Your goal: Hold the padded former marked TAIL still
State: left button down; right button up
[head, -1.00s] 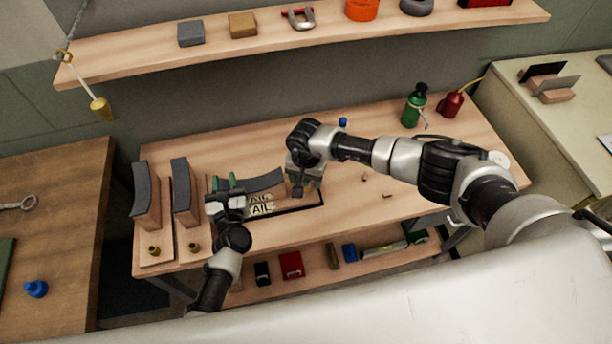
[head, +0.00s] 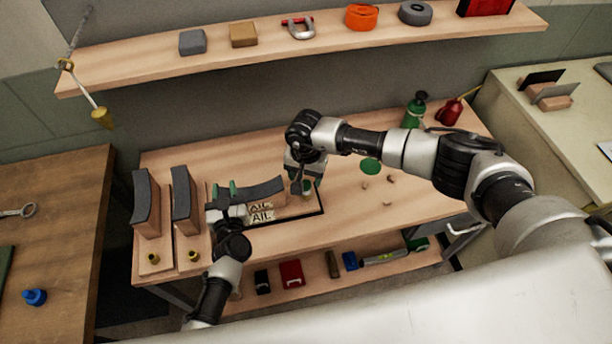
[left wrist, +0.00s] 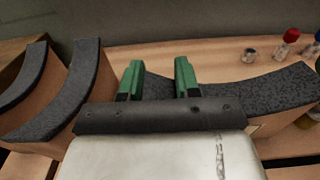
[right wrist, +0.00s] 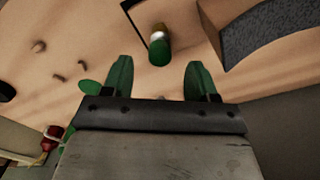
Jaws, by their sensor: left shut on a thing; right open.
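The TAIL former (head: 265,189) is a wooden block with a dark grey curved pad, standing on the bench. Its paper label (head: 261,211) is partly covered, so only "AIL" reads. My left gripper (head: 224,190) is shut on the former at its left end; the left wrist view shows the green fingers on its padded edge (left wrist: 255,92).
Two other padded formers (head: 146,205) (head: 185,205) stand close to the left of my left gripper. A green bottle (head: 414,110) and a red can (head: 449,111) stand at the back right.

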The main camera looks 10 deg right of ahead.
pick_arm(q)
jog(key=c, duration=0.7)
grip_release()
